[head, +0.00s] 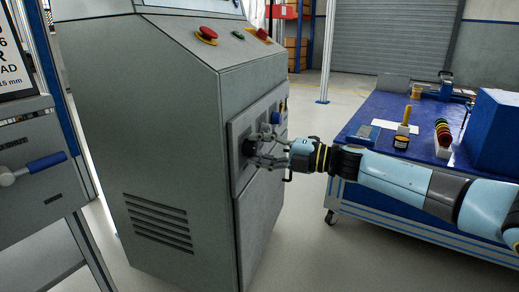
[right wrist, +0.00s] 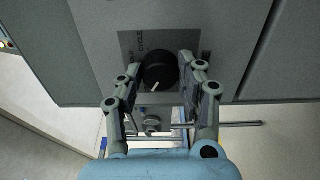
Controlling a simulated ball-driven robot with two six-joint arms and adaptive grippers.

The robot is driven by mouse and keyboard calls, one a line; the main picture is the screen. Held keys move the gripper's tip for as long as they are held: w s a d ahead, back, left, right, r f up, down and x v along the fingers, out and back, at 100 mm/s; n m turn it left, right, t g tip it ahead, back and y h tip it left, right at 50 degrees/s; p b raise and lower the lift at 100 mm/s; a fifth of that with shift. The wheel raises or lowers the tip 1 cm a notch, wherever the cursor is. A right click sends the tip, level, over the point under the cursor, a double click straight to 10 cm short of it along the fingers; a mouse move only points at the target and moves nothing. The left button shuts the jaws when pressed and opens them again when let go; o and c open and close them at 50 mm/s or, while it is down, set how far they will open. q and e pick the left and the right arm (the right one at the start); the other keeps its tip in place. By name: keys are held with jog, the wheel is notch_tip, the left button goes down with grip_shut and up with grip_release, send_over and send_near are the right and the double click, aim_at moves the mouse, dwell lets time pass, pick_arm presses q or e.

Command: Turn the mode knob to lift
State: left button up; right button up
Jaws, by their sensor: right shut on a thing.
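The mode knob (right wrist: 159,72) is a round black knob with a white pointer line, on a dark label plate (right wrist: 131,42) on the grey cabinet. In the right wrist view the pointer slants toward the lower left. The label lettering is too small to read surely. My right gripper (right wrist: 159,78) has its two fingers on either side of the knob and is shut on it. In the head view my right gripper (head: 256,150) reaches the cabinet's side panel from the right, and its fingers mostly hide the knob. My left gripper is not in view.
The grey control cabinet (head: 140,120) carries red stop buttons (head: 207,34) on its sloped top. A blue-topped workbench (head: 365,118) with small items and a blue box (head: 495,135) stands at right, under my right arm. A blue-handled lever (head: 45,163) is at far left.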

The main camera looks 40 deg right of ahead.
jog(key=shift+f, duration=0.1)
jog(key=o, duration=1.1)
jog(key=shift+o, duration=0.2)
jog(key=shift+s, duration=0.1)
jog(key=v, duration=1.2)
